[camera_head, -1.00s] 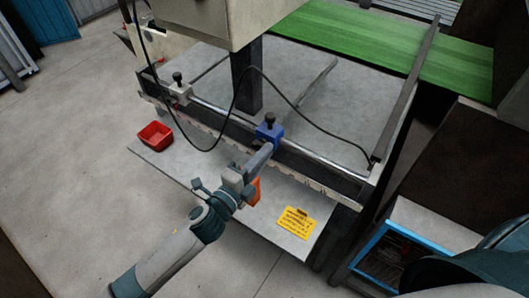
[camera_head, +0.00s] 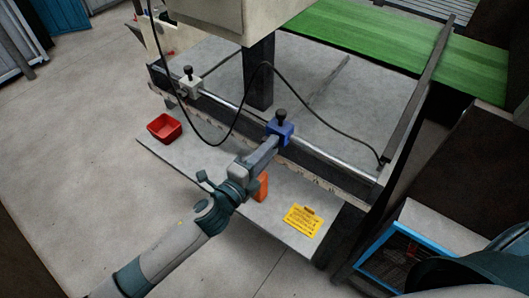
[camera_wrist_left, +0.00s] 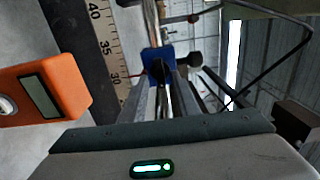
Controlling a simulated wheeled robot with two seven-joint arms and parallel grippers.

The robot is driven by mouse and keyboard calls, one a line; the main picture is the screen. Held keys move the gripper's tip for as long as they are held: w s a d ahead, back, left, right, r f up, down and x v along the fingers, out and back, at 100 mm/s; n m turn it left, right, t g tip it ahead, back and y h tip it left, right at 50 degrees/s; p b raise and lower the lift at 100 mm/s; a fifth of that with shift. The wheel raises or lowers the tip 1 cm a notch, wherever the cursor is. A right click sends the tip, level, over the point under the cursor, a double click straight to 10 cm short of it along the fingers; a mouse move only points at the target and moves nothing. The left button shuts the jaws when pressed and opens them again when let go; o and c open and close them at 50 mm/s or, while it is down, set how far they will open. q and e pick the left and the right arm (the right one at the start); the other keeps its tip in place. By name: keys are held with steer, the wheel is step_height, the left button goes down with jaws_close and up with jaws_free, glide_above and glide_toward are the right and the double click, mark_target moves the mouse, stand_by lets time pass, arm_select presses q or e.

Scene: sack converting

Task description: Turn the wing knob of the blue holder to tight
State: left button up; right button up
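The blue holder (camera_head: 279,131) sits on the rail along the machine's front, with a black knob (camera_head: 281,114) upright on top. In the left wrist view the blue holder (camera_wrist_left: 152,54) is straight ahead, with the black knob (camera_wrist_left: 195,58) to its right. My left gripper (camera_head: 273,143) points at the holder's front face, its tips at or very near it. In the left wrist view its fingers (camera_wrist_left: 165,85) show a narrow gap with a dark part at the tips; whether they grip it is unclear. The wing knob is largely hidden by the fingers. My right gripper is out of view.
A white holder (camera_head: 189,86) is farther left on the rail. A red bin (camera_head: 164,128), an orange meter (camera_head: 263,186) and a yellow card (camera_head: 302,220) lie on the front shelf. A black cable (camera_head: 235,115) hangs before the rail. A scale (camera_wrist_left: 105,40) runs beside the holder.

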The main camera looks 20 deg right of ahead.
arm_select(q)
steer(key=shift+s+a, duration=0.3)
steer(key=shift+s, duration=0.2)
steer(key=b+v, duration=0.5)
steer(key=v, duration=1.1)
steer(key=shift+a, duration=0.35)
steer(key=shift+w, duration=0.15)
steer(key=shift+f, duration=0.1)
